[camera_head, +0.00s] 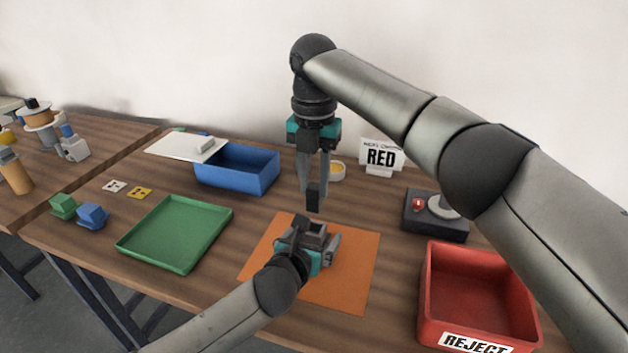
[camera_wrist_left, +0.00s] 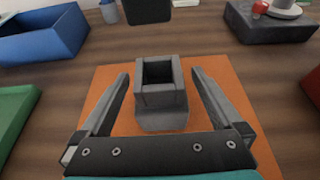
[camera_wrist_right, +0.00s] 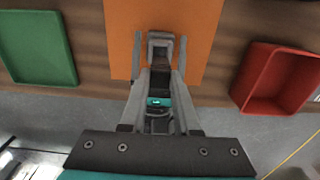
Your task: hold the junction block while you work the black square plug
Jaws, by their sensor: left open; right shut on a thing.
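The grey junction block (camera_head: 315,232) stands on the orange mat (camera_head: 350,262), its square opening facing up; the left wrist view shows the opening empty (camera_wrist_left: 161,98). My left gripper (camera_head: 318,243) is open, with one finger on each side of the block and visible gaps in the left wrist view. My right gripper (camera_head: 313,182) points down and is shut on the black square plug (camera_head: 313,201). The plug hangs above the block, clear of it. In the right wrist view the fingers partly hide the plug, and the block (camera_wrist_right: 160,40) shows beyond them.
A green tray (camera_head: 176,235) and a blue bin (camera_head: 237,170) lie left of the mat. A red REJECT bin (camera_head: 478,295) and a box with a red button (camera_head: 436,215) stand right. Blue and green pieces (camera_head: 92,216) sit far left.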

